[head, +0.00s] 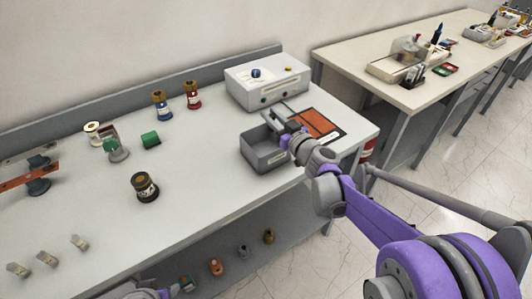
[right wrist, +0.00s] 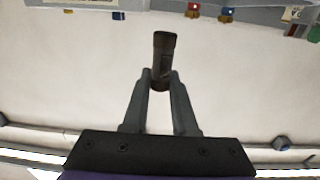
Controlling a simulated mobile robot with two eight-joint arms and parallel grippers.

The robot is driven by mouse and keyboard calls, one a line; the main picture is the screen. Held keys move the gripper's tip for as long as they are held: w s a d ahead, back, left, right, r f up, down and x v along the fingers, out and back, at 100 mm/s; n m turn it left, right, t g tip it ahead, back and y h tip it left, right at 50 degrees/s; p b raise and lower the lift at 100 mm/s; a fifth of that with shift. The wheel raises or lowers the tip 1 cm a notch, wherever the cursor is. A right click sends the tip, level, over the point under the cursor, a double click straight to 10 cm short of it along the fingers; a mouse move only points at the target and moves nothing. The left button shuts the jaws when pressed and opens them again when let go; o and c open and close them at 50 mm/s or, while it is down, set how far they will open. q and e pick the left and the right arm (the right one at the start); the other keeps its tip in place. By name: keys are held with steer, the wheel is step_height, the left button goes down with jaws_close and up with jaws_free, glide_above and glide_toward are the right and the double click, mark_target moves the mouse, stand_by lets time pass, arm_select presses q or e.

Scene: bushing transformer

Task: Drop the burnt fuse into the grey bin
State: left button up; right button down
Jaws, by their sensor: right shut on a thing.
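My right gripper (right wrist: 160,76) is shut on the burnt fuse (right wrist: 163,50), a dark grey-brown cylinder that sticks out past the fingertips in the right wrist view. In the head view my right gripper (head: 279,117) is at the back right rim of the grey bin (head: 262,158), an open box near the bench's right end. I cannot tell its exact height over the bin, and the fuse is hard to make out there.
A white box with knobs (head: 268,80) stands behind the bin, and an orange-and-black mat (head: 318,124) lies to its right. A dark jar-like part (head: 145,186), a green part (head: 151,139) and several coloured bushings stand further left. The bench front is mostly clear.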

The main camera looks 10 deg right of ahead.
steer(key=c, duration=0.6)
jaws_free()
steer(key=v, duration=1)
steer(key=shift+s+d, duration=0.1)
steer(key=shift+s, duration=0.25)
